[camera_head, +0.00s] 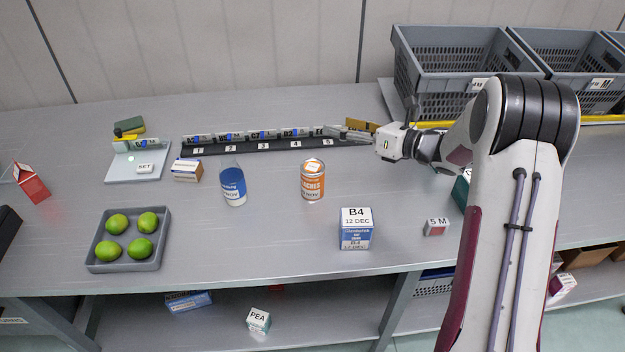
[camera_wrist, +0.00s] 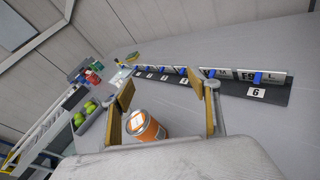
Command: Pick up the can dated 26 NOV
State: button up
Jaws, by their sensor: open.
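An orange and white can (camera_head: 313,181) stands upright on the grey table, right of the blue and white bottle. Its label is partly readable and ends in "NOV"; the day number is too small to read. The can also shows in the wrist view (camera_wrist: 147,129), between and beyond the finger pads. My gripper (camera_head: 345,131) is above the back of the table near the black numbered strip, up and right of the can. In the wrist view its two tan finger pads (camera_wrist: 166,108) are apart, with nothing held.
A blue and white bottle (camera_head: 233,186) stands left of the can, a B4 box (camera_head: 356,229) in front right. A numbered strip (camera_head: 262,146) runs behind. A tray of limes (camera_head: 163,259) is left; grey crates (camera_head: 452,97) stand back right. Table around the can is clear.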

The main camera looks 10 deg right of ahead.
aim_at(311, 170)
jog(key=s+f+n+g+y, duration=0.1)
jog(key=s+f+n, duration=0.1)
jog(key=s+a+f+n+g+y, duration=0.1)
jog(key=s+f+n+g+y, duration=0.1)
jog(key=f+n, duration=0.1)
jog(key=s+f+n+g+y, duration=0.1)
jog(key=s+f+n+y, duration=0.1)
jog(key=s+f, duration=0.1)
jog(key=shift+a, duration=0.2)
jog(key=shift+s+f+n+g, duration=0.35)
jog(key=shift+s+n+g, duration=0.15)
jog(key=shift+s+n, duration=0.15)
jog(key=shift+w, duration=0.1)
jog(key=shift+x, duration=1.3)
jog(key=shift+x, duration=2.6)
jog(key=shift+w+r, duration=0.1)
jog(key=shift+r, duration=0.05)
jog(key=c, duration=1.4)
jog(key=shift+c, duration=0.5)
